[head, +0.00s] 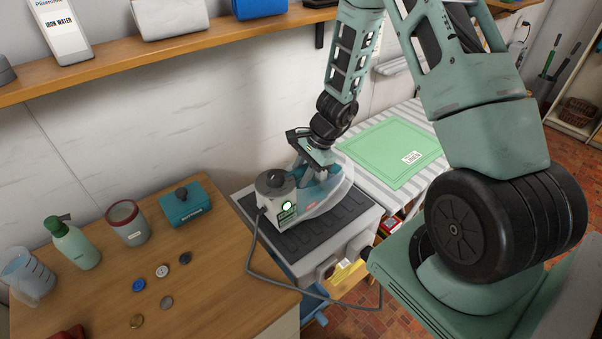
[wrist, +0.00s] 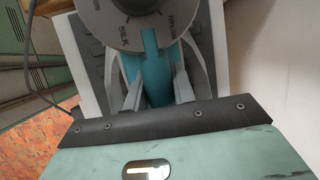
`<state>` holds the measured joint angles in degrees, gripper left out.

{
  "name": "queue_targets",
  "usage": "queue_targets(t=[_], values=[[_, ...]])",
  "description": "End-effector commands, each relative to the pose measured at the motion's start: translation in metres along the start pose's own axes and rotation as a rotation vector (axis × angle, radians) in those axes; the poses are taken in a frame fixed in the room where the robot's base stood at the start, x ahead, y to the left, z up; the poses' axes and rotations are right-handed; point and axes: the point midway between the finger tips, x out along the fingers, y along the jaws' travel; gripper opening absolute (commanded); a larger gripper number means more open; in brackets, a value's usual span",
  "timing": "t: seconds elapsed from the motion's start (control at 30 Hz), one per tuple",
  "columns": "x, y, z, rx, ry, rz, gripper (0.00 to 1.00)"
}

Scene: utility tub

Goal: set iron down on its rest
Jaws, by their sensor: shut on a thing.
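The iron (head: 327,192), white and teal with a dark dial and a lit green light, is level over the dark ridged rest (head: 300,243). The rest is a pale box at the end of the wooden counter. Whether the iron's sole touches the rest or hovers just above cannot be told. My gripper (head: 312,152) comes down from above and is shut on the iron's handle. In the wrist view the two fingers (wrist: 153,80) stand on both sides of the teal handle (wrist: 152,62), below the dial marked SILK (wrist: 140,14). The sole is hidden there.
A striped ironing board (head: 400,150) with a green cloth is behind and right. A grey cord (head: 262,275) loops down the rest's front. On the counter at left are a teal box (head: 184,207), a cup (head: 128,224), a green bottle (head: 72,243) and several buttons. A shelf (head: 200,45) runs above.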

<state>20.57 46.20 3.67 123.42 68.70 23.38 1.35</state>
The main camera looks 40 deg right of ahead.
Motion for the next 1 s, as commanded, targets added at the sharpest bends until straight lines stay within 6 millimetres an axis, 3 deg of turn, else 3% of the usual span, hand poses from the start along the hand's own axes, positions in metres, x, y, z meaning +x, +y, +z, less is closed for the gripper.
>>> queue_targets(t=[0.63, 0.67, 0.73, 1.0], values=[[0.008, 0.0007, -0.0031, -0.001, -0.001, -0.002, 0.0], [0.0074, 0.0006, -0.0029, -0.001, -0.001, -0.002, 0.31], [0.0071, 0.0006, -0.0028, -0.001, -0.001, -0.002, 0.51], [0.0083, 0.0022, -0.0036, 0.001, 0.0, 0.001, 0.51]])
